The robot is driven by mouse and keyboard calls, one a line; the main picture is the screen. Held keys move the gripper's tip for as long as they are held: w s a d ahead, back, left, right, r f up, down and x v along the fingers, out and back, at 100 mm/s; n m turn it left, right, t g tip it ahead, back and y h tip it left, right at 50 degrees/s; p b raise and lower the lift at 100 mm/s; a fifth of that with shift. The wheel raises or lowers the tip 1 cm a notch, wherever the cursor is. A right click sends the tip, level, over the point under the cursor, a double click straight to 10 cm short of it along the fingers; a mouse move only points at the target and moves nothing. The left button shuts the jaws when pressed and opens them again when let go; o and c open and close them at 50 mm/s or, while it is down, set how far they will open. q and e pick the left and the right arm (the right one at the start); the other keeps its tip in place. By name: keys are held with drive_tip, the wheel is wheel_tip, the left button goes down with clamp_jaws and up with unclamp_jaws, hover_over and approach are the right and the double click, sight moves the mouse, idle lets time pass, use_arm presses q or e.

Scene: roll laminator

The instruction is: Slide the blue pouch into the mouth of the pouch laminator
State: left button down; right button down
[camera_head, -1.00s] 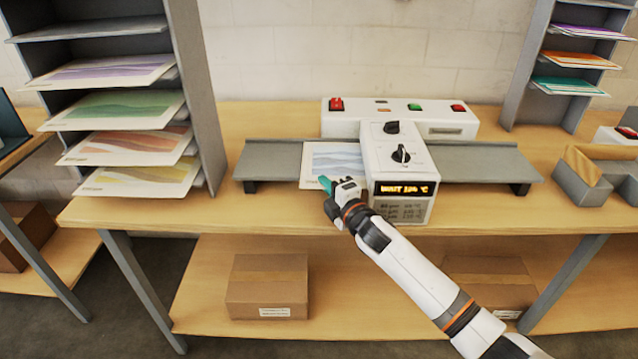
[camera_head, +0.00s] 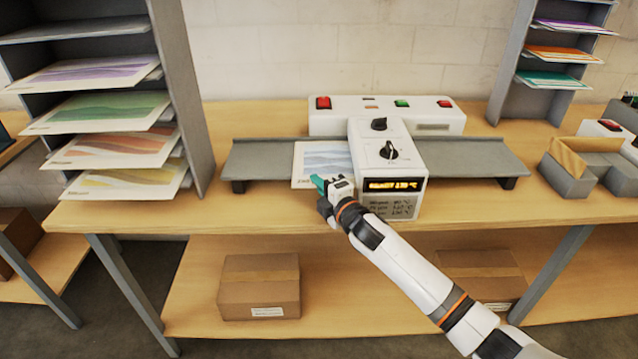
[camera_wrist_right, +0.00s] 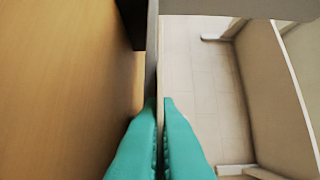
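The blue pouch (camera_head: 318,159), a white sheet with blue-grey waves, lies flat on the left tray (camera_head: 262,160) of the pouch laminator (camera_head: 388,160). Its right side meets the laminator's white body; I cannot tell whether its edge is inside the mouth. My right gripper (camera_head: 320,184) is at the pouch's front edge, close to the laminator's front left corner. In the right wrist view its teal fingers (camera_wrist_right: 161,105) are nearly together, with a thin edge between them that appears to be the pouch. My left gripper is out of view.
A grey rack (camera_head: 180,90) with several coloured sheets stands at the left, another rack (camera_head: 508,85) at the back right. The laminator has a dial (camera_head: 389,150) and a lit display (camera_head: 394,186). Its right tray (camera_head: 470,156) is bare. A grey bin (camera_head: 567,180) stands further right.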

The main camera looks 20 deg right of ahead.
drive_tip(key=shift+f, duration=0.15)
drive_tip(key=c, duration=1.6)
unclamp_jaws()
drive_tip(key=shift+s, duration=0.15)
